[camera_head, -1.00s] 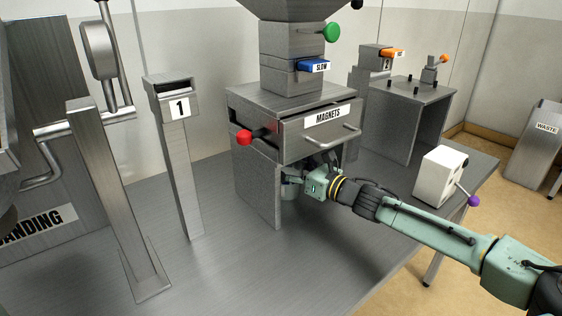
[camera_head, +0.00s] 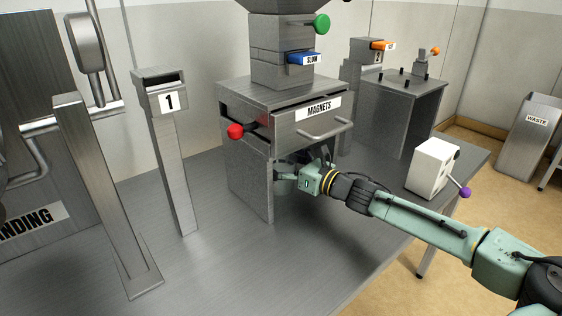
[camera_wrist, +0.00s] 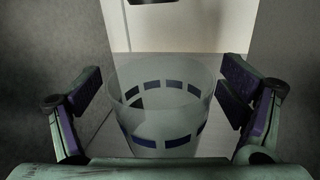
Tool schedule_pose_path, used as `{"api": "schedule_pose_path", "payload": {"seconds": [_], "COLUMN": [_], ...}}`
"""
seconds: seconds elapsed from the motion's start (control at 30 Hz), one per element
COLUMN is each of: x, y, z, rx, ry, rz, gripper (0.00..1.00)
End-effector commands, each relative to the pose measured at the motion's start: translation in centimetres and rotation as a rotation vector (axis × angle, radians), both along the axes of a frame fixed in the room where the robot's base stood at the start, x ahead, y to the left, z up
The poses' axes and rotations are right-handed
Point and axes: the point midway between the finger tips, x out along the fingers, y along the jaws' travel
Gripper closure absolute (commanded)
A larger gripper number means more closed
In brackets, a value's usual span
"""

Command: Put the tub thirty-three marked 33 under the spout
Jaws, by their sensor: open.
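A translucent tub (camera_wrist: 165,118) with a band of dark blue dashes stands upright between the open fingers of my gripper (camera_wrist: 163,92) in the wrist view. Gaps show between the tub and both finger pads. No number 33 can be read on it. In the head view my gripper (camera_head: 288,179) reaches under the grey MAGNETS housing (camera_head: 245,140), between its side walls, and the tub there is mostly hidden. A spout cannot be made out clearly; a dark round part (camera_wrist: 152,2) is cut off at the top of the wrist view.
Housing walls stand close on both sides of my gripper. A red knob (camera_head: 235,131) and a drawer handle (camera_head: 325,130) stick out above. A white box (camera_head: 433,166) with a purple-knobbed lever is near the right table edge. The front table (camera_head: 260,265) is clear.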

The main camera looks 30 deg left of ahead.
Motion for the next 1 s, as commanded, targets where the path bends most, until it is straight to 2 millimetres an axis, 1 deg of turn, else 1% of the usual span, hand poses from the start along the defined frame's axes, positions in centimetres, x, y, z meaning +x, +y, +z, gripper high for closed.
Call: {"api": "schedule_pose_path", "payload": {"seconds": [0.13, 0.17, 0.27, 0.5, 0.6, 0.7, 0.8, 1.0], "x": [0.0, 0.0, -0.1, -0.9, -1.2, -1.4, -1.6, -1.7], "y": [0.0, -0.5, -2.3, -7.5, -9.4, -10.7, -11.5, -11.9], "z": [0.7, 0.2, 0.1, 0.1, 0.1, 0.2, 0.3, 0.3], "rx": [-0.001, 0.000, 0.001, 0.001, 0.001, 0.001, 0.001, 0.000], "ry": [0.000, 0.000, -0.001, -0.001, -0.001, 0.000, 0.000, -0.001], "rz": [0.000, -0.003, -0.005, -0.004, -0.003, -0.002, 0.000, 0.001], "gripper": [0.10, 0.10, 0.10, 0.10, 0.10, 0.10, 0.10, 0.10]}}
